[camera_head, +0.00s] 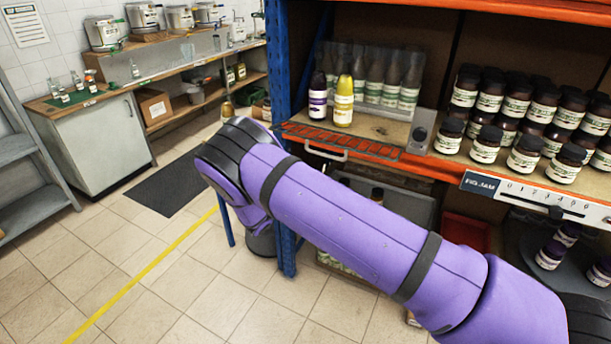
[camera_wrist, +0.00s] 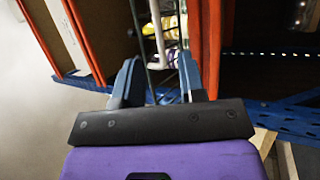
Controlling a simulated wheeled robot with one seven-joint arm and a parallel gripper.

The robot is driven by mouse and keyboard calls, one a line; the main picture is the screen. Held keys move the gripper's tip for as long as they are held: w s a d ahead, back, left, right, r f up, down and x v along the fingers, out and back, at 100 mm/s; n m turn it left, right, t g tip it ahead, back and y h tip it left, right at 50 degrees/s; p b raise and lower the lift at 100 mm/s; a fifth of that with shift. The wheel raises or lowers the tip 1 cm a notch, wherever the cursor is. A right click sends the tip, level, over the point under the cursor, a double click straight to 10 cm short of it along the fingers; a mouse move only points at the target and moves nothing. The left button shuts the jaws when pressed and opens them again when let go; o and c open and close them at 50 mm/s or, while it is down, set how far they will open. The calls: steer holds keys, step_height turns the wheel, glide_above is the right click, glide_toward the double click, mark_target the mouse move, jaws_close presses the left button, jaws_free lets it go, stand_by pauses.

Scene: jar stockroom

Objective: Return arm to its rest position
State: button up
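My purple arm reaches across the head view from the lower right to the middle, bent at its far end in front of the blue rack post (camera_head: 277,60). My gripper itself is not clearly visible there; the arm hides most of it. In the wrist view my gripper (camera_wrist: 158,66) shows two blue-grey fingers standing apart. Nothing is held between them. Yellow and white jars or bottles appear beyond the fingers, blurred and partly hidden by thin dark bars.
An orange-edged shelf holds a purple bottle (camera_head: 318,96), a yellow bottle (camera_head: 343,101) and several dark jars (camera_head: 525,152) at right. A blue rack beam (camera_wrist: 285,118) is close to my gripper in the wrist view. Open tiled floor (camera_head: 150,290) lies at left, before a counter (camera_head: 95,143).

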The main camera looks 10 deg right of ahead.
steer(key=s+d+r+m+g+y, duration=0.2)
steer(key=s+d+r+g+y, duration=0.3)
steer(key=d+r, duration=0.55)
steer(key=s+d+r+m+g+y, duration=0.35)
steer(key=s+d+r+g, duration=0.4)
steer(key=r, duration=0.55)
steer(key=s+d+r+t+y, duration=0.1)
steer(key=s+d+r+y, duration=0.1)
steer(key=s+r+y, duration=0.4)
steer(key=s+d+r+t+y, duration=0.1)
steer(key=s+d+r, duration=0.2)
steer(key=s, duration=0.6)
steer(key=s+a+r+n+t+y, duration=0.1)
steer(key=s+a+r+t+y, duration=0.1)
steer(key=s, duration=1.2)
steer(key=r+t+y, duration=0.1)
steer(key=t+y, duration=0.1)
steer(key=t, duration=0.1)
steer(key=shift+s+a+n, duration=0.25)
steer(key=shift+s+n, duration=0.1)
